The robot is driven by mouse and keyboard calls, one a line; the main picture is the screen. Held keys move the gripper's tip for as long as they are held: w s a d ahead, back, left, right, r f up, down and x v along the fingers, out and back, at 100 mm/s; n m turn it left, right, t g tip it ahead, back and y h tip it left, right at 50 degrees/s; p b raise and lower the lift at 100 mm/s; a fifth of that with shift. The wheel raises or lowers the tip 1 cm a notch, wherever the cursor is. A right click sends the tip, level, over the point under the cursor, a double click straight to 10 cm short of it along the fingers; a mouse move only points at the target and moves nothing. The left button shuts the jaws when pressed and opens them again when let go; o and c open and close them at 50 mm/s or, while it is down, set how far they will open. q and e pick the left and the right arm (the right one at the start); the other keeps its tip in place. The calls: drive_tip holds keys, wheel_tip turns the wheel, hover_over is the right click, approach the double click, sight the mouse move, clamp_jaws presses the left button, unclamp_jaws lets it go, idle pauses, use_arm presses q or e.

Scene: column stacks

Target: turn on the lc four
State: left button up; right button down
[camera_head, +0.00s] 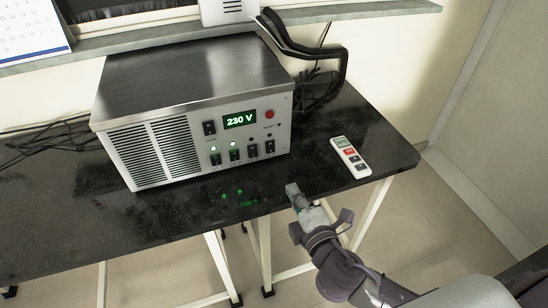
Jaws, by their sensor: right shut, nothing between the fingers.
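The metal power unit (185,75) stands on the dark table, its display (240,120) showing 230 V. On its front, a row of small black switches runs along the lower right. The rightmost switch (269,146) has no lit lamp that I can see above it. Green lamps glow above the two leftmost switches (215,159). The switch labels are too small to read. My right gripper (292,190) is shut and empty, at the table's front edge, below and to the right of the switches and apart from them. My left gripper is not in view.
A white remote (350,157) lies on the table (385,130) right of the unit. A red button (269,114) is on the panel. Thick black tubes (325,62) curve behind the unit. Cables (50,145) lie at the left. The table between unit and remote is clear.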

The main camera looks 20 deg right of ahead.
sight(271, 152)
drive_tip(key=shift+w, duration=0.1)
drive_tip(key=w, duration=0.4)
drive_tip(key=w+f+p, duration=0.1)
drive_tip(key=w, duration=0.8)
drive_tip(key=shift+w+a+f+p, duration=0.25)
drive_tip(key=shift+w+f+p, duration=0.05)
drive_tip(key=shift+f, duration=0.05)
drive_tip(key=shift+w+f+b, duration=0.15)
drive_tip(key=shift+f+b, duration=0.25)
drive_tip(key=shift+b, duration=0.45)
drive_tip(key=shift+r, duration=0.3)
